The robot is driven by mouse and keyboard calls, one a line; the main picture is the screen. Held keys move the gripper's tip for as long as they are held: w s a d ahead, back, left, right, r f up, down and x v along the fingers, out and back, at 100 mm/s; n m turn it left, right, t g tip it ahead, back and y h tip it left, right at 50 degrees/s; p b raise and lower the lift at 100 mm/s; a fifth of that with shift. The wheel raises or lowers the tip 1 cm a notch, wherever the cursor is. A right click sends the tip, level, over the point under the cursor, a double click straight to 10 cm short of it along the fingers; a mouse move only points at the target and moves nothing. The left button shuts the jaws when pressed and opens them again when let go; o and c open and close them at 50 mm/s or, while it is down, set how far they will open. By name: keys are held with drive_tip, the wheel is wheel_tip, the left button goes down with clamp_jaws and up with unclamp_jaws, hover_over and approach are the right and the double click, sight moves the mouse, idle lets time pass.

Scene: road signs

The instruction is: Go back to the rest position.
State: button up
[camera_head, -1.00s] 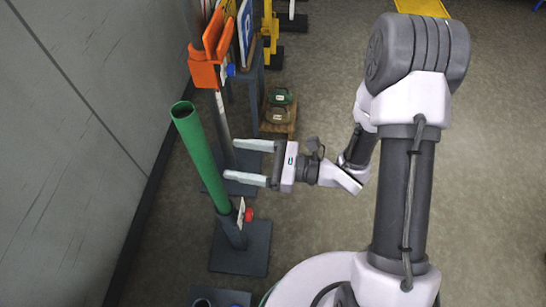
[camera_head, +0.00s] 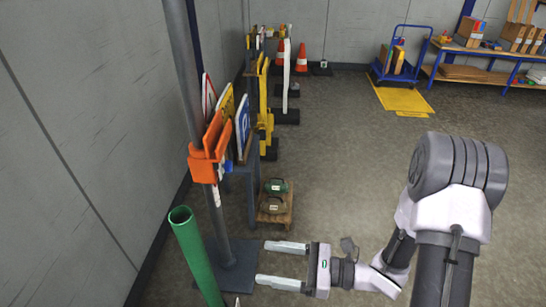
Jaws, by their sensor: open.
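My gripper (camera_head: 283,265) is low in the middle of the head view. Its two pale fingers point left, are spread apart and hold nothing. To its left a green tube (camera_head: 193,252) stands slightly tilted, its open top facing up. The fingertips are apart from the tube in the picture. The tube's lower end is cut off by the frame.
A grey post (camera_head: 183,75) with an orange holder (camera_head: 208,148) stands behind the tube by the left wall. Road signs (camera_head: 242,126) and a wooden pallet with two dark items (camera_head: 275,212) lie beyond. A blue cart (camera_head: 403,55) and workbench (camera_head: 490,52) stand far back. The floor at centre right is clear.

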drive_tip(key=w+d+r+m+t+h, duration=0.1)
drive_tip(key=w+d+m+t+h, duration=0.15)
drive_tip(key=w+m, duration=0.3)
drive_tip(key=w+d+r+m+t+h, duration=0.1)
drive_tip(key=w+d+m+t+h, duration=0.1)
drive_tip(key=w+m+t+h, duration=0.25)
drive_tip(key=w+d+r+m+h, duration=0.4)
drive_tip(key=d+r+m+h, duration=0.6)
drive_tip(key=m, duration=0.8)
drive_tip(key=s+d+r+m+g+h, duration=0.1)
drive_tip(key=s+d+r+m, duration=0.1)
drive_tip(key=s+m, duration=0.5)
drive_tip(key=s+d+r+m+g, duration=0.1)
drive_tip(key=s+d+r+m, duration=0.1)
drive_tip(key=s+m, duration=0.5)
drive_tip(key=s+a+m+g+y, duration=0.2)
drive_tip(key=s+a+m, duration=0.6)
drive_tip(key=m, duration=0.5)
drive_tip(key=shift+s+a+r+m+g+y, duration=0.3)
drive_tip(key=shift+s+y, duration=0.2)
drive_tip(key=shift+s, duration=0.7)
